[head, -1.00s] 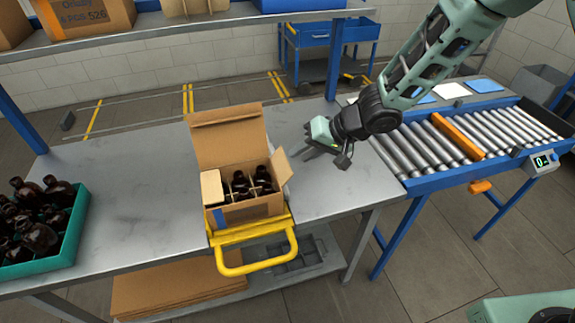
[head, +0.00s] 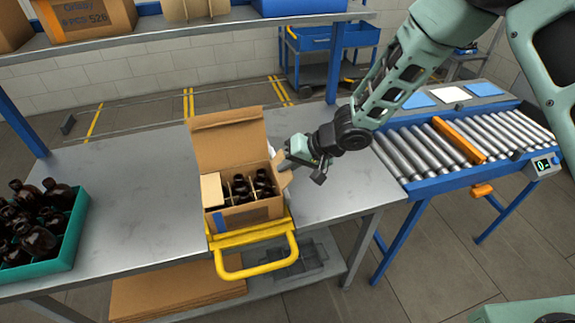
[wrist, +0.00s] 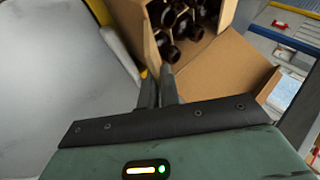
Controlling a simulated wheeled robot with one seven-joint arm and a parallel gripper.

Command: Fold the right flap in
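The cardboard box (head: 246,214) stands open on the table. Its right flap (head: 284,178) sticks up and outward from the right wall. The left flap (head: 211,189) lies folded in, and the tall back lid (head: 227,146) stands up. My gripper (head: 285,161) is at the right flap, coming from the right; its fingertips are hard to see there. Dark bottles (wrist: 180,22) show beyond the tips. A large cardboard panel (wrist: 222,72) is beside the fingers; I cannot tell which flap it is.
A yellow handled frame (head: 257,272) is at the box's front. A teal crate of amber bottles (head: 75,235) stands at the left. A roller conveyor (head: 430,155) is at the right, and a shelf (head: 190,38) crosses above the back. The table between crate and box is clear.

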